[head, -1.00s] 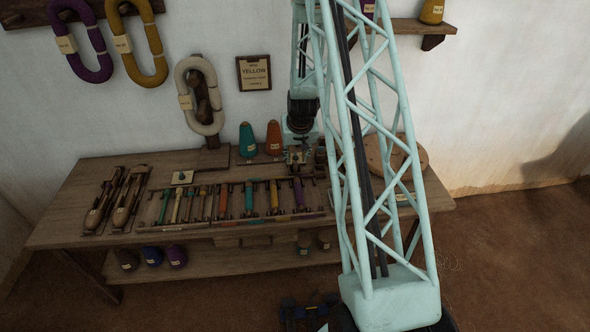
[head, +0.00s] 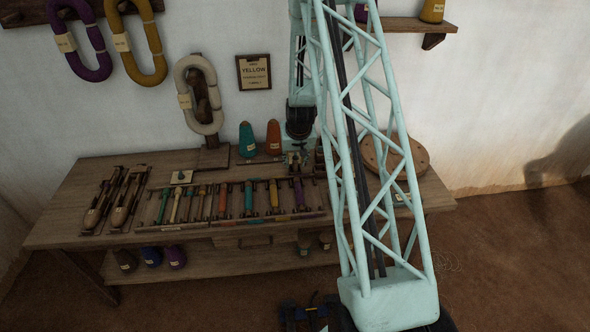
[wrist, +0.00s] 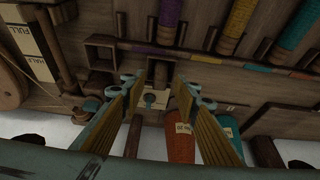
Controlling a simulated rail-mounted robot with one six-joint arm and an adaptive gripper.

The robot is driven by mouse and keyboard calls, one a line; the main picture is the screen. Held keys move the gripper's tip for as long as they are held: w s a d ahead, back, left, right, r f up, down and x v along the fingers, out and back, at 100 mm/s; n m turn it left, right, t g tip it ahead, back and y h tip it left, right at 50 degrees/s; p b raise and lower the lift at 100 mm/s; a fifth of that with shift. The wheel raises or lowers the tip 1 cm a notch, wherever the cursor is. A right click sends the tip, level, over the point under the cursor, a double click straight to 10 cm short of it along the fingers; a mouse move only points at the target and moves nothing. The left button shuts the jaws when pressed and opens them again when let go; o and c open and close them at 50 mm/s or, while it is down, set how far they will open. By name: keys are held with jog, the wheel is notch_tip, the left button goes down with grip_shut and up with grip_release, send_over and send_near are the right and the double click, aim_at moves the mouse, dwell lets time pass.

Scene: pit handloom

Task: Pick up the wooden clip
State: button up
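My gripper (wrist: 158,88) is open in the wrist view, its two fingers spread with a gap between them. A small pale square piece with a dark round spot (wrist: 153,101) shows in that gap, apart from the fingers as far as I can see. I cannot tell whether it is the wooden clip; no other clip is clear in either view. In the head view my gripper (head: 297,161) is small and dark, low over the back right of the workbench (head: 90,205), partly hidden among my arm links.
An orange cone (wrist: 181,138) and a teal cone (wrist: 226,132) stand close by my right finger. Small wooden compartments (wrist: 104,52) lie near the left fingertip. A rack of coloured bobbins (head: 249,198) fills the bench's middle. A round wooden disc (head: 408,155) lies at right.

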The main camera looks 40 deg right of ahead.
jog(key=shift+w+d+f, duration=0.2)
jog(key=shift+w+f, duration=0.05)
jog(key=shift+f, duration=0.4)
jog(key=shift+c, duration=0.3)
jog(key=c, duration=0.7)
